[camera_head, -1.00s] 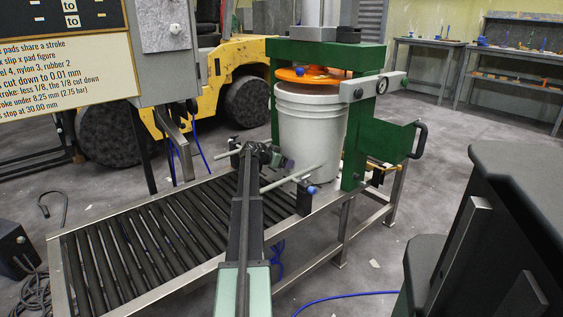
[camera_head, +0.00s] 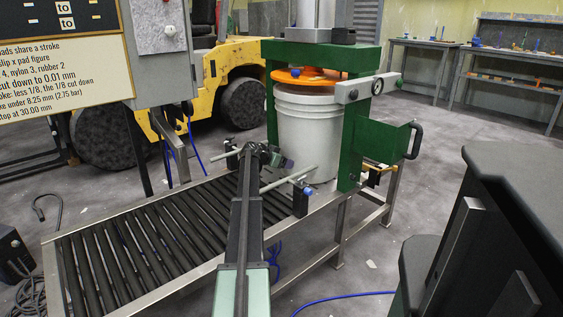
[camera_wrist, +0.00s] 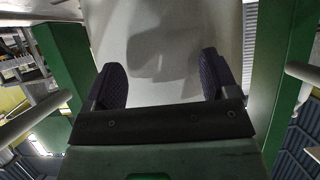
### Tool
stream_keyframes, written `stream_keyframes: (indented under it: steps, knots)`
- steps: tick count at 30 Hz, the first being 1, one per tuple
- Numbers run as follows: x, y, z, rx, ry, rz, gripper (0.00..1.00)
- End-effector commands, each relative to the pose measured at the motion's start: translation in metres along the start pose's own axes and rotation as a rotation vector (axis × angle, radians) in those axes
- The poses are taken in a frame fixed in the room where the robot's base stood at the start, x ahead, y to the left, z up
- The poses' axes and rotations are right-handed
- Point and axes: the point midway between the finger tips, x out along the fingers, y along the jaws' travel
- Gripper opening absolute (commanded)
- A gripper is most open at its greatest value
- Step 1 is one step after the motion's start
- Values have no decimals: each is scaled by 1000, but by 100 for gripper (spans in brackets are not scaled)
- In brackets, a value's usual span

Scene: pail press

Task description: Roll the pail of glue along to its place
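The white pail (camera_head: 307,130) stands upright inside the green press frame (camera_head: 357,130), at the far right end of the roller conveyor (camera_head: 155,235). An orange plate (camera_head: 310,76) is at its top; whether they touch I cannot tell. My gripper (camera_head: 270,156) is low at the near left side of the pail. In the wrist view, the pail wall (camera_wrist: 165,40) fills the upper middle, and my gripper (camera_wrist: 162,64) has its two purple-padded fingers spread apart in front of it. Nothing shows clamped between them. Contact with the pail is unclear. The pail's base is partly hidden.
Rods with blue ends (camera_head: 290,178) flank my gripper at the conveyor's sides. A grey control box (camera_head: 160,48) and sign (camera_head: 62,55) stand at left, with a yellow forklift (camera_head: 190,90) behind. The rollers left of my arm are empty. A dark machine (camera_head: 500,230) fills the right foreground.

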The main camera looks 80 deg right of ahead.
Motion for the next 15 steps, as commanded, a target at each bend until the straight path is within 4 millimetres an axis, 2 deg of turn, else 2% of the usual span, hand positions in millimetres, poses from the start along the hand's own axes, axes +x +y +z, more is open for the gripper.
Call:
stream_keyframes:
  steps: [4,15]
  knots:
    - [-14,0,-7,-1,0,-1,80]
    - [-67,0,-22,0,-1,-1,80]
